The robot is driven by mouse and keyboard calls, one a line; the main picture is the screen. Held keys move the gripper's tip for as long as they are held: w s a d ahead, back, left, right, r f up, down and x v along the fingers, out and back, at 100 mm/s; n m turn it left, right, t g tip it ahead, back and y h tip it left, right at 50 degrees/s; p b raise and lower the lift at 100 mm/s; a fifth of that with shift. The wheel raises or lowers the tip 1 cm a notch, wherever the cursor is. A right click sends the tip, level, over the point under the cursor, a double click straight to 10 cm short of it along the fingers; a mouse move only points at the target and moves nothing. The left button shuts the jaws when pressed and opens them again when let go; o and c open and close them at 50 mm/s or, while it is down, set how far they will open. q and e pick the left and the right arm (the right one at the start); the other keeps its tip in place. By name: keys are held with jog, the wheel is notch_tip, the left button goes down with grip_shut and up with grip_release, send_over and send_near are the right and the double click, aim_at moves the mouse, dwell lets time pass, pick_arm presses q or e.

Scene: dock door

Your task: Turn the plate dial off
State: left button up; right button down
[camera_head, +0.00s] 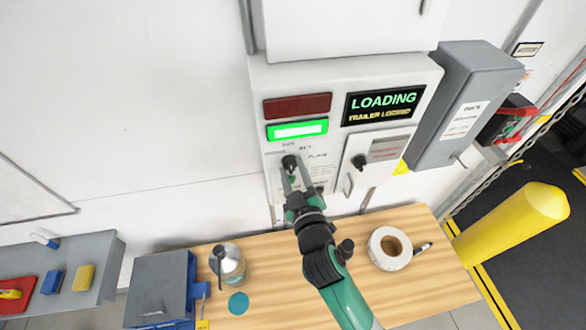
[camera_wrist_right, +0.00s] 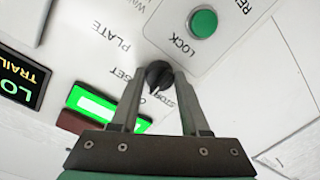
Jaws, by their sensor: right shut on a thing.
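The plate dial (camera_wrist_right: 157,75) is a small black knob on the white control panel, beside the printed word PLATE in the right wrist view. My right gripper (camera_head: 291,170) reaches up to the panel in the head view and is shut on the dial. In the right wrist view my right gripper (camera_wrist_right: 160,88) has its two fingers on either side of the knob. The dial (camera_head: 289,161) is partly hidden by the fingers in the head view. Its exact pointer direction is hard to tell. My left gripper is not in view.
The panel has a lit green lamp (camera_head: 297,129), a dark red lamp (camera_head: 297,106) and a LOADING display (camera_head: 384,102). A second black knob (camera_head: 360,161) sits to the right. A green button (camera_wrist_right: 203,23) is close by.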

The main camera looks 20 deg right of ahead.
dwell(0.4)
jog(key=shift+c, duration=2)
grip_release()
jog(key=shift+s, duration=0.1)
jog(key=s+a+b, duration=0.1)
jog(key=s+a, duration=0.1)
jog(key=s, duration=0.9)
jog(key=shift+s+r+b, duration=0.15)
jog(key=shift+r+b, duration=0.15)
jog(key=shift+b, duration=0.05)
